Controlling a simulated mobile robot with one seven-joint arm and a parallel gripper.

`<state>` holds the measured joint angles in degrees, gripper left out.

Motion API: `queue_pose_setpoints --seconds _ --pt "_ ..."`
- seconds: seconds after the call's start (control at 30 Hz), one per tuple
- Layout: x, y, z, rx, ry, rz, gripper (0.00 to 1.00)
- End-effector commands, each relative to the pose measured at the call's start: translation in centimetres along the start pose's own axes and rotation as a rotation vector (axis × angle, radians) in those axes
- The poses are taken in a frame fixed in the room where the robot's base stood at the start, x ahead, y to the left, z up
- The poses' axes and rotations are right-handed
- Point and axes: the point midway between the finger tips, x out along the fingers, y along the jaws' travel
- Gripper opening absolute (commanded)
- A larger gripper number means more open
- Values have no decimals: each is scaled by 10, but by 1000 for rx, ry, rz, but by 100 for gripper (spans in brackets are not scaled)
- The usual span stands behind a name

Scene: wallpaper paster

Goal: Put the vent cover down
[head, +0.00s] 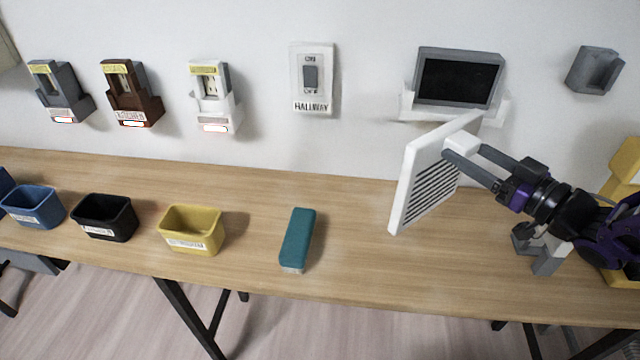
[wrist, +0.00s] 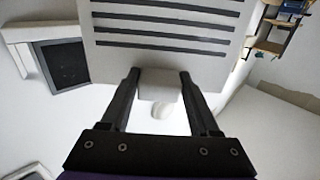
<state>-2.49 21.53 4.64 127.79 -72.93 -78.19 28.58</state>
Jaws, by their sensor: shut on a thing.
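The vent cover (head: 432,172) is a white square panel with dark horizontal slots.
A teal block (head: 298,238) lies left of the vent cover. Yellow (head: 192,232), black (head: 104,220) and blue (head: 34,205) bins stand further left. A dark framed opening (head: 458,80) with a white ledge is on the wall behind. Bare tabletop lies between teal block and cover.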

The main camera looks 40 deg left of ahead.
Motion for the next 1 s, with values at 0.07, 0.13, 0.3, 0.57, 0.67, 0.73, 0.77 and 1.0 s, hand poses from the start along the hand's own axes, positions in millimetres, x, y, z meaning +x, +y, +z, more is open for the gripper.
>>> queue_pose_setpoints --seconds 0.07,0.13,0.3,0.57,0.67,0.73,0.77,1.0 --pt "0 -1 0 0 1 -6 0" --pt "0 -1 0 0 1 -6 0" --pt "0 -1 23 5 -1 -4 0" --pt "0 -1 61 1 0 -5 0" --pt "0 -1 67 0 1 -4 0" --pt "0 -1 75 1 1 -4 0" --pt "0 -1 80 2 0 -4 0" --pt "0 -1 100 -2 2 -3 0"
